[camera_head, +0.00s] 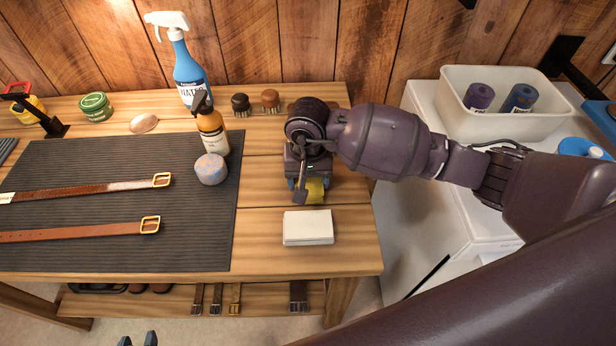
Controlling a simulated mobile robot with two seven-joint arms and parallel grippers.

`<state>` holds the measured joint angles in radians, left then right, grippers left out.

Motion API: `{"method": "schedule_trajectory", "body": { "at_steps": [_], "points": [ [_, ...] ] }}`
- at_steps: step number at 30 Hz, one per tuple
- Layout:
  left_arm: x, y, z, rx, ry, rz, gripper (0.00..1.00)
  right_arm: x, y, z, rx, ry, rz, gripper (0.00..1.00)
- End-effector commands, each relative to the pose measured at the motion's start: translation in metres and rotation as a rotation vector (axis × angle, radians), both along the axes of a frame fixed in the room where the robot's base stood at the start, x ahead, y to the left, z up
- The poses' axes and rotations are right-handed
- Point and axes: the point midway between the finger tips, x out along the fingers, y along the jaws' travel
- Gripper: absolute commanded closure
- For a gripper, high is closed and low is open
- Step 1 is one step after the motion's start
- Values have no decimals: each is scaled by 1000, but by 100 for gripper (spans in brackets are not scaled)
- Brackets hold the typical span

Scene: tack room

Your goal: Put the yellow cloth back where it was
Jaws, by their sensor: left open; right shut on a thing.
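The yellow cloth (315,191) is at the right part of the wooden table, mostly hidden by my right gripper. My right gripper (311,196) points down and is shut on the cloth, just behind a folded white cloth (308,228). I cannot tell whether the yellow cloth touches the tabletop. Only the fingertips of my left gripper (138,340) show at the bottom edge, apart and empty, in front of the table.
Brushes (270,99) and a blue spray bottle (188,72) stand behind. A white bin (508,124) is on the cabinet at right.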

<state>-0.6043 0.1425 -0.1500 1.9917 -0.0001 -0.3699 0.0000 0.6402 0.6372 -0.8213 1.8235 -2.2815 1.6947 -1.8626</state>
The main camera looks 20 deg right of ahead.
Motion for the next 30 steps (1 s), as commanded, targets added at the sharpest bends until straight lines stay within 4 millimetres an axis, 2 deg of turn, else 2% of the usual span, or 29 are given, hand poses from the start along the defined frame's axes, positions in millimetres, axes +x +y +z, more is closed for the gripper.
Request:
{"method": "schedule_trajectory", "body": {
  "at_steps": [7, 8, 12, 13, 23, 26, 30],
  "points": [
    [0, 0, -2, 0, 2, 0, 57, 0, 0, -4, -1, 1, 0, 63],
    [0, 0, -2, -1, 1, -1, 57, 0, 0, -4, -1, 1, 0, 36],
    [2, -1, 1, -1, -5, -1, 57, 0, 0, -2, -1, 0, 0, 14],
    [3, -1, 2, -1, -7, -1, 57, 0, 0, -2, -1, 0, 0, 12],
    [9, -2, 7, -1, -21, -5, 57, 0, 0, 1, 0, -1, 0, 12],
    [9, -2, 7, 0, -21, -5, 57, 1, 0, 9, -1, -4, 0, 12],
    [6, -1, 3, -1, -11, -3, 57, 1, -1, 32, -2, -6, 1, 12]
  ]
}}
